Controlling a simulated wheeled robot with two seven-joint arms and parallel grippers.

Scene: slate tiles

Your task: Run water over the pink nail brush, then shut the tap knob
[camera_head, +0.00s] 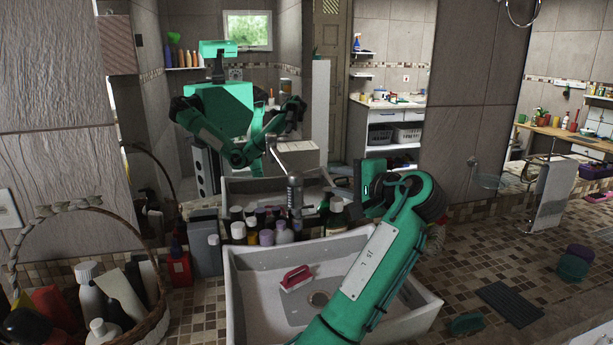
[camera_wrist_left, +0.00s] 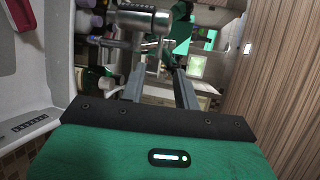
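The pink nail brush (camera_head: 297,277), red-pink with a white underside, lies in the white sink (camera_head: 262,262) left of the drain. Part of it shows at the upper left of the left wrist view (camera_wrist_left: 14,22). The chrome tap (camera_head: 295,190) stands behind the sink; it also shows in the left wrist view (camera_wrist_left: 140,18). My right gripper is not in view.
Several bottles (camera_head: 265,237) crowd behind the sink. A wicker basket (camera_head: 155,328) of bottles stands at the left. A mirror behind reflects my body (camera_head: 225,105). My left arm covers the sink's right part. A dark mat (camera_head: 508,303) lies on the tiled counter at right.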

